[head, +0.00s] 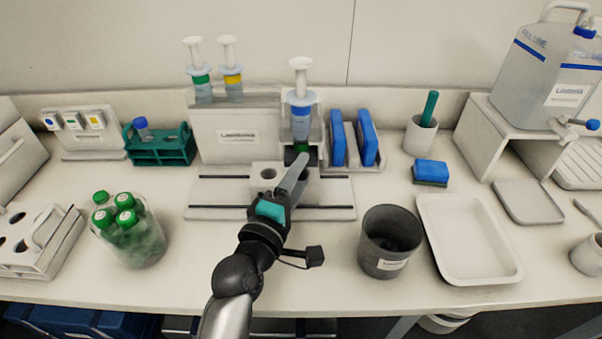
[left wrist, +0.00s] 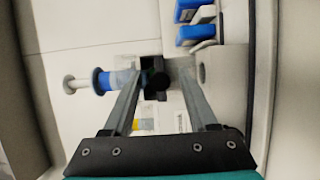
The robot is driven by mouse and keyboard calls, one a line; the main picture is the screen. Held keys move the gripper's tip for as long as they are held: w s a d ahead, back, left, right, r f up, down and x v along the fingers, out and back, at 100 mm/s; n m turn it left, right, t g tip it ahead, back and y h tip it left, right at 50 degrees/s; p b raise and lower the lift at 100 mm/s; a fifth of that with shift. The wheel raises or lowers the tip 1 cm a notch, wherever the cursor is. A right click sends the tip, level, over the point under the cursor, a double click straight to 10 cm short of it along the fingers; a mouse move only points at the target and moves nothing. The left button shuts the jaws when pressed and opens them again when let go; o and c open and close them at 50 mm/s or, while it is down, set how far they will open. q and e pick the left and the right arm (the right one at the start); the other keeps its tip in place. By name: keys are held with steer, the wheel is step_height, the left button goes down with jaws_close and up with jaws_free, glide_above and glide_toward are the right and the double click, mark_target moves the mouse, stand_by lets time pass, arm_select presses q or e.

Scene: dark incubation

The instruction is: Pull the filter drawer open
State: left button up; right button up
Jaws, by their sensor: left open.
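A white holder holds an upright syringe (head: 301,108) with a blue band and white plunger. Under the syringe is a small dark part (head: 292,154) with a green edge, which looks like the filter drawer; most of its front is hidden by my gripper. It also shows as a black block with a round knob (left wrist: 152,79) in the left wrist view. My left gripper (head: 301,161) reaches in from the front, its fingers pointing at this part. In the left wrist view the fingers (left wrist: 163,72) are apart, with the knob between their tips; contact cannot be told. My right gripper is not in view.
A white block with holes (head: 264,170) stands on a railed base (head: 215,198) beside and below my fingers. A dark beaker (head: 388,230) and a white tray (head: 444,260) lie front right; green-capped bottles (head: 140,247) front left.

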arm_select(q)
steer(key=shift+w+d, duration=0.15)
steer(key=shift+w, duration=0.2)
jaws_close()
stand_by(0.3)
stand_by(1.0)
